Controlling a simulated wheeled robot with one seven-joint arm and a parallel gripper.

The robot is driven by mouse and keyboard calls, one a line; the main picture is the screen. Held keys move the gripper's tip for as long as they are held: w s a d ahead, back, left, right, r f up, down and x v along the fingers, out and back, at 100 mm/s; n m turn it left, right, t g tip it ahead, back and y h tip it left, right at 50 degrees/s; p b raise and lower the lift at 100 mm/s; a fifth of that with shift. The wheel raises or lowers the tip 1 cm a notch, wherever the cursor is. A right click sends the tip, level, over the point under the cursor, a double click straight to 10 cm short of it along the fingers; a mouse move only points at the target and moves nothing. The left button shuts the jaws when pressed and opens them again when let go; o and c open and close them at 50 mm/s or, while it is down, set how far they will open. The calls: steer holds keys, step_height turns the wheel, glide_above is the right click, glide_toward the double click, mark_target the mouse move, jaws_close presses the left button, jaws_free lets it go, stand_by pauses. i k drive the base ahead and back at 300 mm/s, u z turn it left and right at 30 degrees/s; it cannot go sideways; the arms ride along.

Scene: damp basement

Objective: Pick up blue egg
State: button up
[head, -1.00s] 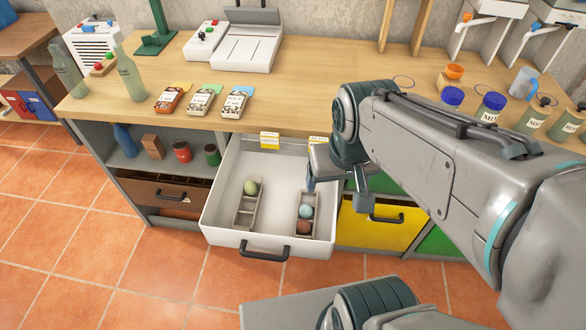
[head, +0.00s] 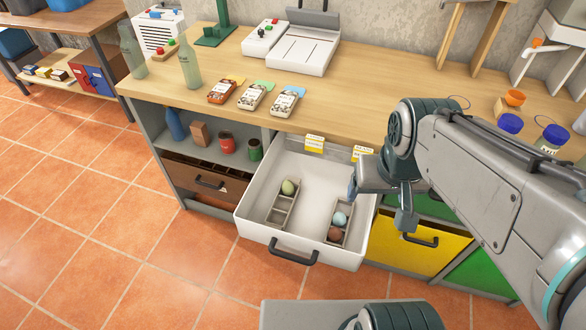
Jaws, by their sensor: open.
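The blue egg (head: 340,219) sits in the right-hand egg holder (head: 347,208) inside the open white drawer (head: 262,233). A brown egg (head: 334,234) sits just in front of it in the same holder. A green egg (head: 288,187) sits at the back of the left-hand holder (head: 283,211). My gripper (head: 379,205) is above the drawer's right side, behind and to the right of the blue egg and apart from it. It is open, with nothing seen in it.
The wooden worktop (head: 340,108) lies above and behind the drawer. A yellow drawer (head: 402,245) with a black handle is at right. Bottles, seed packets (head: 254,96) and a scale (head: 305,45) stand on the worktop. The tiled floor (head: 130,235) at left is clear.

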mark_target(339, 218)
steer(key=z, duration=0.55)
steer(key=k, duration=0.65)
steer(key=z, duration=0.7)
steer(key=i, duration=0.6)
steer(key=u, duration=0.7)
steer(key=i, duration=0.5)
steer(key=u, duration=0.6)
